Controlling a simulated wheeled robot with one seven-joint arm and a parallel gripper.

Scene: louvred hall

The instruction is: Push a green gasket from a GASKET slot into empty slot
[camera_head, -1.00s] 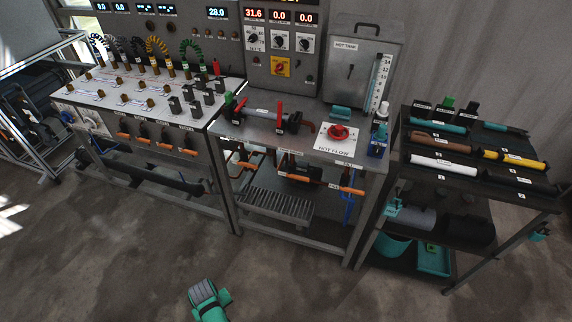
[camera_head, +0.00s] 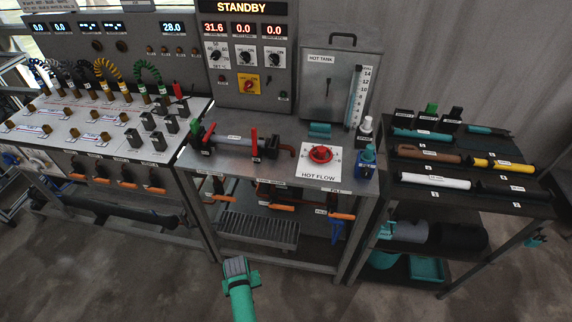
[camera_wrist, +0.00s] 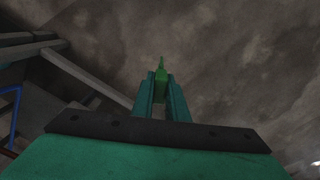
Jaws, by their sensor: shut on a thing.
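In the wrist view my gripper (camera_wrist: 160,95) is shut on a small green piece (camera_wrist: 161,86), which sticks up between the fingertips. Its shape is too small to be sure that it is a gasket. Only floor shows beyond the tips. In the head view part of my arm (camera_head: 238,285) shows low in front of the bench; the fingertips cannot be made out there. On the right cart, dark labelled holders (camera_head: 428,121) stand in a row at the back. A green piece (camera_head: 431,109) shows at the middle one. Their labels are too small to read.
The middle bench (camera_head: 270,158) carries a pipe run with red levers (camera_head: 254,140), a HOT FLOW plate (camera_head: 319,163) and a blue bottle (camera_head: 366,161). The cart (camera_head: 470,200) holds several coloured tubes. Orange handles stick out below the bench front. Floor in front is clear.

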